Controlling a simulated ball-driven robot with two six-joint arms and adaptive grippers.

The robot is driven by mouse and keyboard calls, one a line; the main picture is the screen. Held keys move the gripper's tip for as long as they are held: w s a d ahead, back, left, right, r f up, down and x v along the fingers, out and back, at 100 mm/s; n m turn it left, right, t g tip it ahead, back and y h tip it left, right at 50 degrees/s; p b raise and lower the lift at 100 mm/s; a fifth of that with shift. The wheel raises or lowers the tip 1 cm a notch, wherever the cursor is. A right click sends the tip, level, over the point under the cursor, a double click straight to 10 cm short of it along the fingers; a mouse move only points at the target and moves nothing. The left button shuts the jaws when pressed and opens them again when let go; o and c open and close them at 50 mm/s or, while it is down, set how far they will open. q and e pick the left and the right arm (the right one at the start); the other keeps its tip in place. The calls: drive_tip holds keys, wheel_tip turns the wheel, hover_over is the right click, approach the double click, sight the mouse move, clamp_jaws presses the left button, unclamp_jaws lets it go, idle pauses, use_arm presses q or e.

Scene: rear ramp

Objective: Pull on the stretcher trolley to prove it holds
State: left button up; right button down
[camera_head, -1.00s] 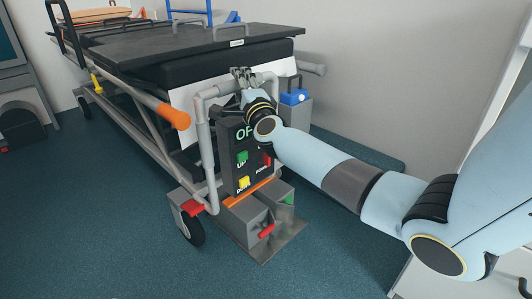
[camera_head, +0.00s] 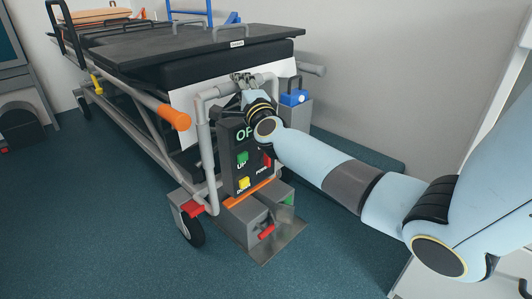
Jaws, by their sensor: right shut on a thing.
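The stretcher trolley (camera_head: 146,118) stands on the blue floor, with a black mattress and a grey tube frame. Its grey end push bar (camera_head: 203,135) rises at the near end. My right gripper (camera_head: 244,79) is at the top rail of this bar and shut on it. The wrist hides part of the rail and of the black control panel (camera_head: 232,176), which has green, red and yellow buttons. A wheel (camera_head: 190,229) with a red pedal (camera_head: 193,209) shows at the near left corner. My left gripper is not in view.
A grey floor bracket (camera_head: 246,216) with a red lever (camera_head: 267,232) and a metal plate is at the trolley's near end. A black board (camera_head: 190,41) lies over the mattress. A wall is behind on the right. Open floor lies at left and front.

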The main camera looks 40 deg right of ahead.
drive_tip(key=shift+s+f, duration=0.2)
drive_tip(key=shift+s, duration=0.05)
drive_tip(key=shift+s, duration=0.3)
drive_tip(key=shift+s+f, duration=0.1)
drive_tip(key=shift+f, duration=0.1)
drive_tip(key=shift+w+r, duration=0.15)
drive_tip(key=shift+w, duration=0.15)
idle(0.5)
drive_tip(key=c, duration=1.2)
unclamp_jaws()
drive_tip(key=shift+d, duration=0.15)
drive_tip(key=shift+c, duration=0.2)
drive_tip(key=o, duration=0.8)
drive_tip(key=shift+w+r, duration=0.15)
drive_tip(key=shift+c, duration=0.2)
